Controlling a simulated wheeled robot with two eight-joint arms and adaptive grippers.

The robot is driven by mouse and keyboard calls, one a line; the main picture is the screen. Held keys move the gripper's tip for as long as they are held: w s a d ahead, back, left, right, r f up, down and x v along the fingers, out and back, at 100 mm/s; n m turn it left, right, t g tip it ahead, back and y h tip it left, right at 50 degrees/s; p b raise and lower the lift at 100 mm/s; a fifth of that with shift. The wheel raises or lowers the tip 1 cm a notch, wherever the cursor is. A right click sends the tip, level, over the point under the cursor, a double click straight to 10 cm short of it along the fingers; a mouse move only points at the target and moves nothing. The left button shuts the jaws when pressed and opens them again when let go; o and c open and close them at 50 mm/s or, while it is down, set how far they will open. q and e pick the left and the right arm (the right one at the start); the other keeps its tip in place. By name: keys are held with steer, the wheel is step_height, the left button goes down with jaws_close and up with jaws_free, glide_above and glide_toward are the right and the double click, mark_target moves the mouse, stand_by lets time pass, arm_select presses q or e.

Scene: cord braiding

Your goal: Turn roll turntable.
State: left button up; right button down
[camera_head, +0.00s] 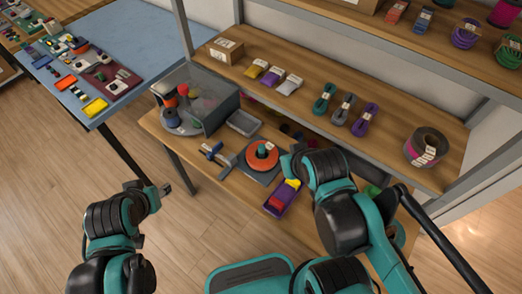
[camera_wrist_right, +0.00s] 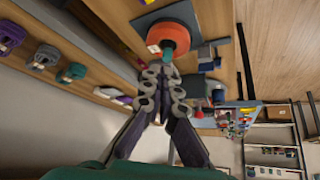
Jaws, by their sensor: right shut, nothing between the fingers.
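A round grey turntable (camera_head: 183,127) with several rolls on it stands at the left end of the workbench, partly under a clear hood (camera_head: 208,98). An orange disc (camera_head: 263,156) with a teal centre lies on a dark square base near the bench middle. It also shows in the right wrist view (camera_wrist_right: 168,38). My right gripper (camera_head: 287,164) is beside the disc's right side in the head view. In the right wrist view its fingers (camera_wrist_right: 167,68) are together and empty, pointing toward the disc; contact is unclear. My left gripper (camera_head: 166,190) hangs off the bench's front left; its jaw opening is unclear.
A purple tray (camera_head: 281,200) with red and yellow pieces lies in front of the disc. The shelf (camera_head: 300,106) above holds cord bundles. A blue table (camera_head: 140,40) stands at the left.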

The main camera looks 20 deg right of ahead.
steer(key=c, duration=1.5)
jaws_free()
steer(key=shift+w+r, duration=0.1)
steer(key=shift+w, duration=0.05)
steer(key=shift+o, duration=0.9)
steer(key=w+n, duration=0.1)
steer(key=n, duration=0.1)
steer(key=w+n+g, duration=0.1)
steer(key=n, duration=0.1)
steer(key=w+r+n+g, duration=0.1)
steer(key=w+n, duration=0.1)
steer(key=shift+a, duration=0.3)
steer(key=n+g, duration=0.5)
steer(key=n, duration=1.1)
glide_above(262, 146)
step_height(262, 146, down, 7)
steer(key=shift+w+f, duration=0.1)
steer(key=shift+f, duration=0.15)
steer(key=shift+f+n, duration=0.3)
steer(key=shift+f, duration=0.05)
step_height(262, 146, down, 7)
steer(key=b, duration=0.3)
steer(key=shift+c, duration=0.4)
